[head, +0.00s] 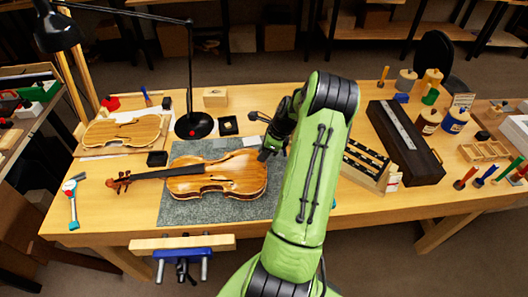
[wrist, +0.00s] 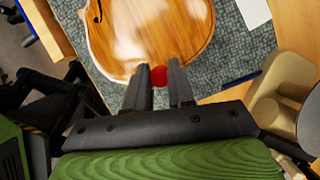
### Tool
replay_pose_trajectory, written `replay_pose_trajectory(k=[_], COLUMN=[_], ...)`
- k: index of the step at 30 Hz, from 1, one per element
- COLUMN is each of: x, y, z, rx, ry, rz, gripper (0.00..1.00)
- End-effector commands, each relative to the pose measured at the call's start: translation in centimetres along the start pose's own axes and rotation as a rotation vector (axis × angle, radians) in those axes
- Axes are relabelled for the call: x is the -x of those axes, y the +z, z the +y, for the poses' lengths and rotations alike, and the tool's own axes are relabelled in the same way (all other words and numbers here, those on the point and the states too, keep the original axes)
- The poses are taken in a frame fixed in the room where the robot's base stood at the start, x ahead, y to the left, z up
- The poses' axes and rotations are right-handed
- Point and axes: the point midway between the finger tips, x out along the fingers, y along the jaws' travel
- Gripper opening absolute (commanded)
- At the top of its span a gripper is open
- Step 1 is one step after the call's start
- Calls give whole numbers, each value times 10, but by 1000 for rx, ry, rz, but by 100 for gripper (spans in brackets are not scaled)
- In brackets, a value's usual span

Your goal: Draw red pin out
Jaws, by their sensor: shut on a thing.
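The violin (head: 228,176) lies on a grey mat (head: 180,212) on the bench, its neck pointing left. In the wrist view the rounded end of its body (wrist: 150,30) is just beyond my fingertips. My gripper (head: 266,152) is at the violin's right end, partly hidden by my green arm. In the wrist view my gripper (wrist: 161,80) is shut on the red pin (wrist: 158,76), whose round red head shows between the fingertips, close to the violin's edge. The rest of the pin is hidden, so I cannot tell how deep it sits.
A black lamp (head: 192,124) stands behind the violin. A small black box (head: 157,159) and a framed black item (head: 228,125) lie near it. A second violin body (head: 122,131) is at the left. A long dark case (head: 404,140) stands at the right. A vise (head: 182,246) is on the front edge.

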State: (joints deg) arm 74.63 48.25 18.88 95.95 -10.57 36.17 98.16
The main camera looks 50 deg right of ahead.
Motion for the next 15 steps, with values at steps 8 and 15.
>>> replay_pose_trajectory(k=[8, 15], x=[15, 36], y=[6, 15], z=[0, 0], rx=[0, 0], ry=[0, 0], rz=[0, 0], gripper=[0, 0])
